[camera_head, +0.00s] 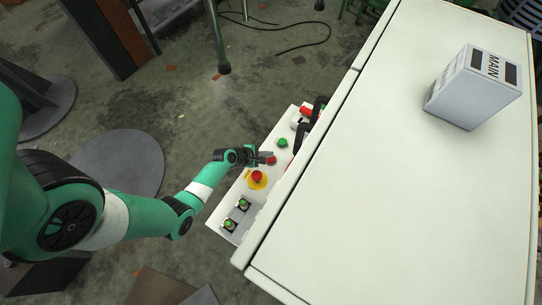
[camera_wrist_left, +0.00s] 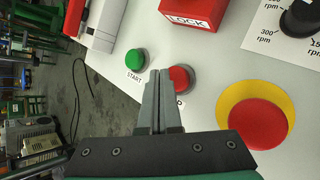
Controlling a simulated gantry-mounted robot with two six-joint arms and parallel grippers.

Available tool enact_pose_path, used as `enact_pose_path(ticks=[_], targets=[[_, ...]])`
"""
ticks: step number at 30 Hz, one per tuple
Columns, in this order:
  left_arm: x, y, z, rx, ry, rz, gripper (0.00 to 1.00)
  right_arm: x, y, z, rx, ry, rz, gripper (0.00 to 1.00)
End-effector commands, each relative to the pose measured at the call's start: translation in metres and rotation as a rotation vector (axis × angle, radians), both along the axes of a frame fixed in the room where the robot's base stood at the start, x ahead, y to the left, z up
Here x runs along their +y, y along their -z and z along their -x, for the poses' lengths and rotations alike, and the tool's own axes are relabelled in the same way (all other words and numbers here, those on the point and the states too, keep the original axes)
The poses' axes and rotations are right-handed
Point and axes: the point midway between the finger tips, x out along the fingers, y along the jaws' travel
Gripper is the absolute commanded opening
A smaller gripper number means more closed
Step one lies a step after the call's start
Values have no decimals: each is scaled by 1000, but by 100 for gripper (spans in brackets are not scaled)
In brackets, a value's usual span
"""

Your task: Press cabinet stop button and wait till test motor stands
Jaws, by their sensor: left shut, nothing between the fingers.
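The cabinet's white control panel (camera_head: 225,207) runs along the cabinet's near edge. A small red button (camera_head: 271,160) sits on it beside the green START button (camera_head: 282,143); both also show in the wrist view, the red one (camera_wrist_left: 182,78) and the green one (camera_wrist_left: 136,62). The red button's label is mostly hidden. My left gripper (camera_head: 266,157) is shut and empty. Its fingertips (camera_wrist_left: 160,75) overlap the red button's left edge in the wrist view; I cannot tell whether they touch it. The test motor cannot be made out. My right gripper is out of view.
A larger red mushroom button on a yellow disc (camera_wrist_left: 258,122) sits close by. A red LOCK block (camera_wrist_left: 195,12) and a black rpm knob (camera_wrist_left: 300,18) are also on the panel. A box marked MAIN (camera_head: 473,87) stands on the cabinet top (camera_head: 390,170).

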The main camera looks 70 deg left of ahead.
Motion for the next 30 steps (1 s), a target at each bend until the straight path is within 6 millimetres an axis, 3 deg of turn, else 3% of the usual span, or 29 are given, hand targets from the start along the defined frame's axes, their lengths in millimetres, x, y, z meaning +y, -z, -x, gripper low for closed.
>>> enact_pose_path(ticks=[30], targets=[[0,11,0,0,0,0,0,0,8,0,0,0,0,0]])
